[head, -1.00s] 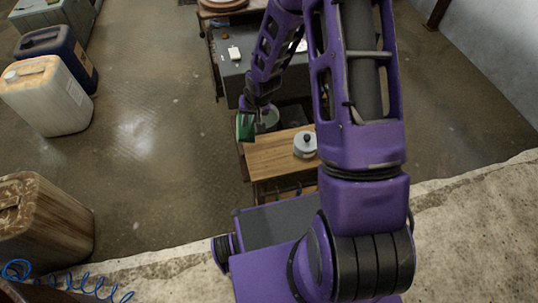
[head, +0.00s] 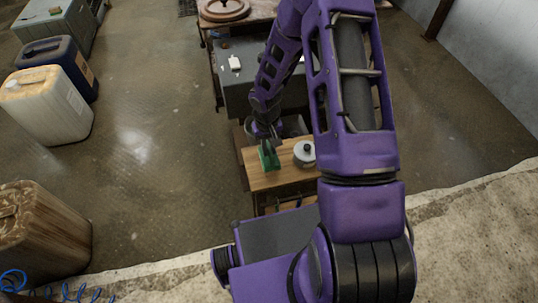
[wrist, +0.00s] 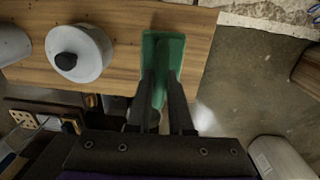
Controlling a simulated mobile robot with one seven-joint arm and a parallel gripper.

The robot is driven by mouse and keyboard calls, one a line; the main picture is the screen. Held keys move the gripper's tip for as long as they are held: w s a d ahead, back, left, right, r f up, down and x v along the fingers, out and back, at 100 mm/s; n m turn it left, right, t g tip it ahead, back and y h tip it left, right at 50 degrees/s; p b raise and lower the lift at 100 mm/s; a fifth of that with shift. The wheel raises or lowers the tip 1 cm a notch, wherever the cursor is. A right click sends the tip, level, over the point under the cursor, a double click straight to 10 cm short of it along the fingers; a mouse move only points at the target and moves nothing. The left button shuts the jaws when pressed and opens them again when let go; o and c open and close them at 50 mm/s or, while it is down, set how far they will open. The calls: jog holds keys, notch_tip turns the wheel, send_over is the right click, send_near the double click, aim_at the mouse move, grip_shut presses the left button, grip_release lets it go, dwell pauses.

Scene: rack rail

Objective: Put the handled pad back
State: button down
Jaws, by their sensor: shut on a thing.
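The handled pad (head: 268,160) is green, with a flat face and a raised handle. My gripper (head: 267,143) is shut on its handle. In the wrist view my gripper's fingers (wrist: 166,82) close on the green pad (wrist: 152,48) from both sides. The pad is over the left part of a small wooden table (head: 262,180); I cannot tell whether it touches the top. The contact at the fingertips is partly hidden by the fingers.
A white lidded pot (head: 304,155) stands on the table, right of the pad, and shows in the wrist view (wrist: 92,62). A grey bench (head: 238,92) stands behind. Jerrycans (head: 45,105) stand on the floor at left. Floor left of the table is clear.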

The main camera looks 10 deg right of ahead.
aim_at(269, 154)
jog(key=shift+f, duration=1.6)
jog(key=shift+f, duration=0.1)
jog(key=c, duration=0.8)
grip_release()
jog(key=r, duration=0.8)
jog(key=r+p, duration=0.1)
jog(key=r, duration=0.3)
jog(key=shift+a+r, duration=0.1)
jog(key=shift+a, duration=0.15)
